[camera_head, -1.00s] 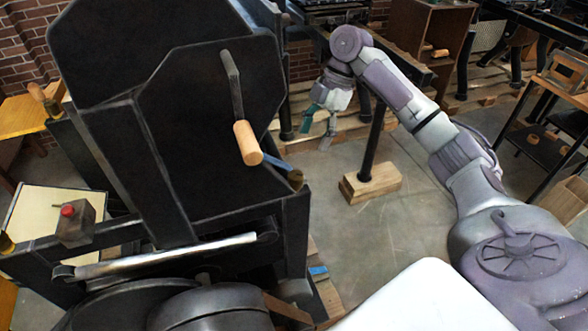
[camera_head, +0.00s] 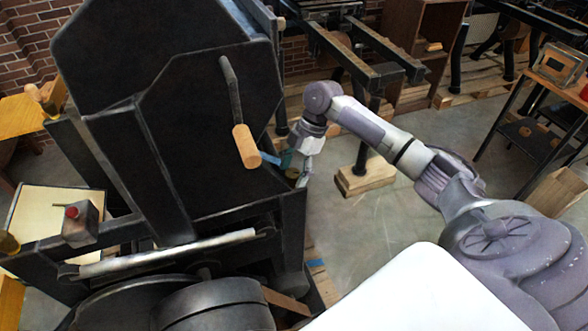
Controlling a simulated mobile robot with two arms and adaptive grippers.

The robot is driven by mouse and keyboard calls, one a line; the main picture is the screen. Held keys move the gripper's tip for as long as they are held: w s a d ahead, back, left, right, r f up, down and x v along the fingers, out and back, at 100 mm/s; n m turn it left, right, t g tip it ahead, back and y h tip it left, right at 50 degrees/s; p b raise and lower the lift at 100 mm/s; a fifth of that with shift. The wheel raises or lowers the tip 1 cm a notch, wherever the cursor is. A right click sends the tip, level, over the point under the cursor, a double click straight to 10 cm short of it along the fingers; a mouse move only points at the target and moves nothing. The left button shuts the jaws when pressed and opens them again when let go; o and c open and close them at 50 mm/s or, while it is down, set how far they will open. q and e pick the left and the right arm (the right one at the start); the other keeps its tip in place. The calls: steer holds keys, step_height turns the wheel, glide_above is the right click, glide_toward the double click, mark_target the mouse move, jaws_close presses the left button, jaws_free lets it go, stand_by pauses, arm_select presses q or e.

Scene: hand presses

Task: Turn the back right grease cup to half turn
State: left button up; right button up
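The back right grease cup (camera_head: 292,173) is a small brass-coloured cup on the right rear corner of the black press (camera_head: 200,130). A blue piece (camera_head: 269,158) sticks out just left of it, partly behind the wooden crank grip. My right gripper (camera_head: 296,170) is at the cup, pointing down, with its teal finger on the left and its grey finger on the right. The fingers look apart, with the cup between or just below them. I cannot tell whether they touch it. My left gripper is out of view.
A crank with a wooden grip (camera_head: 245,146) hangs just left of my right gripper. Another brass cup (camera_head: 8,243) is at the left edge. A wooden block (camera_head: 366,178) with a black post stands behind my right arm. The floor right of the press is open.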

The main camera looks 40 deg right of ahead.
steer(key=c, duration=1)
steer(key=m+p, duration=0.1)
steer(key=p, duration=0.1)
steer(key=shift+s+r+m+t+p, duration=0.1)
steer(key=shift+r+m+t+p, duration=0.2)
steer(key=shift+m, duration=0.1)
steer(key=shift+c, duration=0.2)
steer(key=shift+f+m+t+p, duration=0.2)
steer(key=shift+m+t+p, duration=0.15)
steer(key=shift+m, duration=0.25)
steer(key=o, duration=1.1)
steer(key=v, duration=1.2)
